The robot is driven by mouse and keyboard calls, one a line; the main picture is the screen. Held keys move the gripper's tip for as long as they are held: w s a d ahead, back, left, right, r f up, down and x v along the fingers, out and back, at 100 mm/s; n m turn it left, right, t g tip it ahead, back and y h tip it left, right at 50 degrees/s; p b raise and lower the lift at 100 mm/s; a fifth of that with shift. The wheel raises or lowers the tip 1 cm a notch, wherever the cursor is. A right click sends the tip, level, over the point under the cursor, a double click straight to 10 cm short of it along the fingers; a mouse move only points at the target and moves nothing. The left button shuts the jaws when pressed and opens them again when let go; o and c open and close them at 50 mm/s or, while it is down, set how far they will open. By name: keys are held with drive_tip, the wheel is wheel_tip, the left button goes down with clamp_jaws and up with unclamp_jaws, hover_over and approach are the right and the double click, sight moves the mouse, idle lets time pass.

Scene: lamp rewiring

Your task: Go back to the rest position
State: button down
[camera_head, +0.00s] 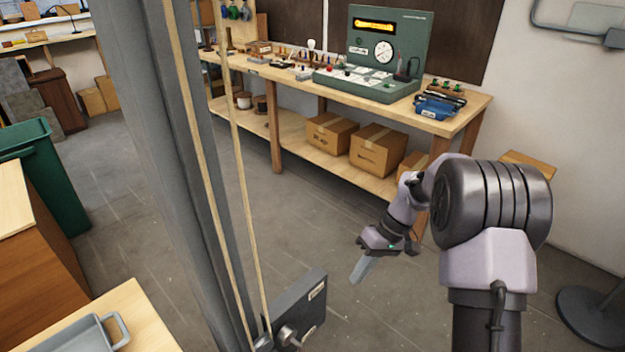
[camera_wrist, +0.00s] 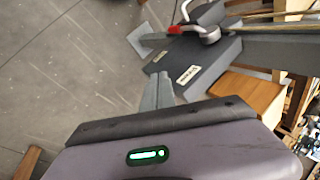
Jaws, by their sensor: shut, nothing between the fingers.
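My gripper (camera_head: 362,268) hangs low over the bare floor, left of my thick dark arm joint and in front of the workbench. Its grey fingers point down and are together, with nothing between them. In the wrist view the gripper (camera_wrist: 158,92) shows as a grey finger tip beyond its dark body with a green light. No rest mark or stand for the arm shows in either view.
A grey post (camera_head: 178,150) with pale cords and a dark labelled box (camera_head: 300,308) stands left of the gripper. The workbench (camera_head: 470,112) carries a green console (camera_head: 385,50). Cardboard boxes (camera_head: 372,150) sit on its shelf. A green bin (camera_head: 52,180) is at left. The floor between is clear.

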drive_tip(key=s+a+r+m+t+h, duration=0.1)
drive_tip(key=s+r+m, duration=0.15)
drive_tip(key=r, duration=0.45)
drive_tip(key=s+a+r+m+t+h, duration=0.1)
drive_tip(key=s+r+t, duration=0.1)
drive_tip(key=s+r, duration=0.35)
drive_tip(key=s+r+m+t, duration=0.2)
drive_tip(key=s+r, duration=0.2)
drive_tip(key=s, duration=0.4)
drive_tip(key=s+r+m+t+h, duration=0.1)
drive_tip(key=s+r+m+t, duration=0.1)
drive_tip(key=s, duration=0.7)
drive_tip(key=shift+a+r+m+t, duration=0.35)
drive_tip(key=shift+r+m+t, duration=0.05)
drive_tip(key=shift+r+m, duration=0.5)
drive_tip(key=shift+s, duration=0.15)
